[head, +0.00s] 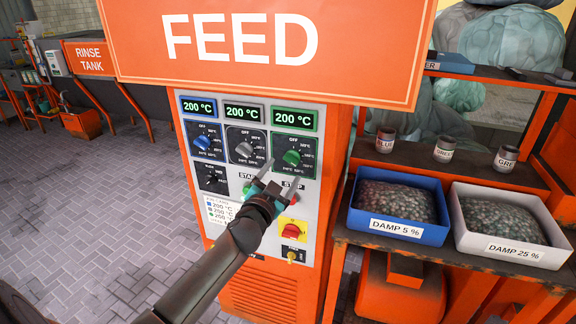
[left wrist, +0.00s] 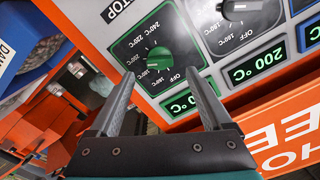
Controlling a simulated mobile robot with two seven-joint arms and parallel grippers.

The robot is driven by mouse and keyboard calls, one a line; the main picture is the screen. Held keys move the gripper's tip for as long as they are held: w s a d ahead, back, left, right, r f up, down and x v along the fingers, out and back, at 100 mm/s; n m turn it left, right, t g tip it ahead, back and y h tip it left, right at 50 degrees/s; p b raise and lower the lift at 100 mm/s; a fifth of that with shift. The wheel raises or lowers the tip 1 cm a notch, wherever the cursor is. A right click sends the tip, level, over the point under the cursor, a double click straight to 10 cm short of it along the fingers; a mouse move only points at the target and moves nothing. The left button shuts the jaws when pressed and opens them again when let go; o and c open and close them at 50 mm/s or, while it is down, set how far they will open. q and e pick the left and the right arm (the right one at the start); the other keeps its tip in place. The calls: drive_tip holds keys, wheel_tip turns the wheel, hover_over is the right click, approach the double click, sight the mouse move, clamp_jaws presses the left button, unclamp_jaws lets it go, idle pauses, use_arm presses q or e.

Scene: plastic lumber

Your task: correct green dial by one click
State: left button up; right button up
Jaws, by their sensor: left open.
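The green dial (head: 291,157) is a round knob on a black scale plate, at the right of the upper dial row on the feed panel. The green-framed display (head: 294,119) above it reads 200 °C. My left gripper (head: 281,174) is open in front of the panel, just below the dial in the head view. In the left wrist view the green dial (left wrist: 159,60) shows between and beyond the open fingers (left wrist: 151,68), with no clear contact. The picture is turned over there. The dial's exact pointer setting is hard to read. My right gripper is not in view.
A blue dial (head: 203,142) and a grey dial (head: 244,150) sit left of the green one. A red knob on yellow (head: 292,231) and a small black dial (head: 211,178) are lower. A blue tray (head: 366,228) and a white tray (head: 470,240) stand on the right shelf.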

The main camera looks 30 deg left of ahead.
sight(290, 162)
use_arm(q)
drive_tip(key=shift+x, duration=2.45)
drive_tip(key=shift+c, duration=0.2)
clamp_jaws()
